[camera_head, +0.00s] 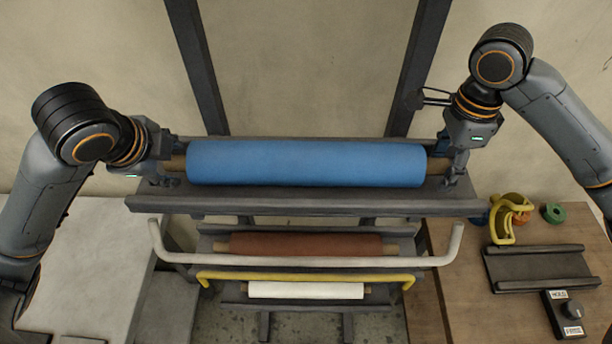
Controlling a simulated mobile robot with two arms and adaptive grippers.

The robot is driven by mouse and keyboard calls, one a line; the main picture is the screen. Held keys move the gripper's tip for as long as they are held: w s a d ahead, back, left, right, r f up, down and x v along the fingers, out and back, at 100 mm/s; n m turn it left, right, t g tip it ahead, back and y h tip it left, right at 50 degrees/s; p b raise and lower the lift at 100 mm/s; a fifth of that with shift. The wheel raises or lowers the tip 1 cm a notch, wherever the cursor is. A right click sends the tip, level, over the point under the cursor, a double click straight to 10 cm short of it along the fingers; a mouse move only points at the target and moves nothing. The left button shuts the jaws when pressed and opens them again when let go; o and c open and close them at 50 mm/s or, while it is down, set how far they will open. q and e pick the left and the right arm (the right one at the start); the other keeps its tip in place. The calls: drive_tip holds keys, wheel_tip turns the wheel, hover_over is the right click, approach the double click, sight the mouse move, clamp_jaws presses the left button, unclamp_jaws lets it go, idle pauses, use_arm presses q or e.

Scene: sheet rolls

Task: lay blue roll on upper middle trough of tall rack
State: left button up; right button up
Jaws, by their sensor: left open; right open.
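The blue roll (306,163) lies level along the top shelf of the tall dark rack (310,201), in the middle of the view. Its core ends stick out at both sides. My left gripper (168,167) is open at the left core end. My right gripper (450,172) is open at the right core end. The trough under the roll is mostly hidden by the roll and the shelf's front edge, so I cannot tell exactly how it seats.
Below, a brown roll (306,245) and a white roll (306,290) lie on lower levels. A white bar (306,262) and a yellow bar (306,277) run in front. A wooden table (460,290) at right holds a dark tray (538,267), yellow handle (503,222) and control box (569,311).

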drive_tip(key=shift+r, duration=0.1)
use_arm(q)
drive_tip(key=v, duration=0.9)
drive_tip(key=shift+s+r, duration=0.2)
drive_tip(key=shift+r, duration=0.1)
use_arm(e)
drive_tip(key=shift+r, duration=3.7)
drive_tip(key=shift+s+f, duration=0.1)
